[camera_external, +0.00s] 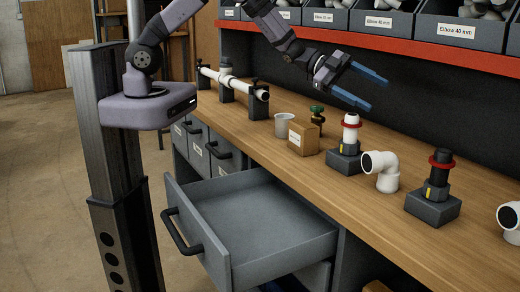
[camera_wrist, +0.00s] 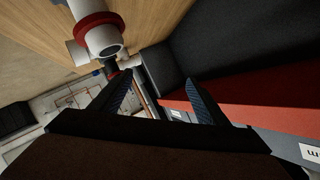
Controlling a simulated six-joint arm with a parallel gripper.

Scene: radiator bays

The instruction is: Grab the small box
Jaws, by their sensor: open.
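The small box (camera_external: 303,137) is brown cardboard with a white label. It stands upright on the wooden bench, between a light grey cup and a dark block with a white fitting. My gripper (camera_external: 377,92) is open and empty. In the external view it is above the bench, higher than the box and to its right. In the wrist view my gripper (camera_wrist: 160,92) shows two separated dark blue fingers with nothing between them. I cannot make out the box in the wrist view.
An open, empty drawer (camera_external: 262,222) juts out below the bench. Near the box stand the cup (camera_external: 284,124), a green-topped valve (camera_external: 317,118), a red-ringed white fitting (camera_external: 350,133) and a white elbow (camera_external: 382,170). A red-edged shelf (camera_external: 400,46) with bins hangs behind my gripper.

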